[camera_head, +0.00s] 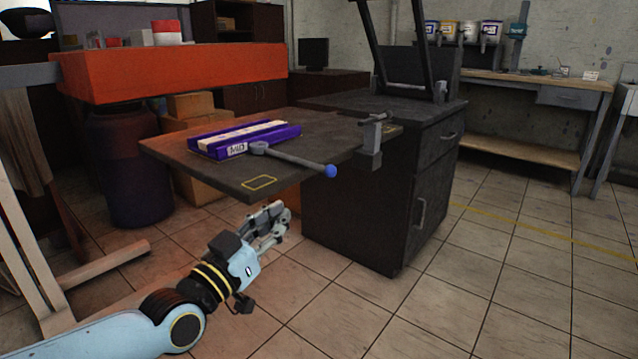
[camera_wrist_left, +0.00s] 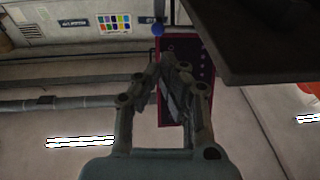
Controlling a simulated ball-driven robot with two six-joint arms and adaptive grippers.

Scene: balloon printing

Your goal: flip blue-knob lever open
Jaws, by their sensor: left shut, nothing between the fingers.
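The lever (camera_head: 295,159) is a grey bar ending in a blue knob (camera_head: 331,171). My right gripper is not in view.
The dark tabletop (camera_head: 330,128) juts out above my left gripper; its underside (camera_wrist_left: 265,50) fills the wrist view's upper right. A grey clamp-like post (camera_head: 371,150) stands right of the knob. A cabinet (camera_head: 370,215) supports the right side. Open tiled floor lies in front.

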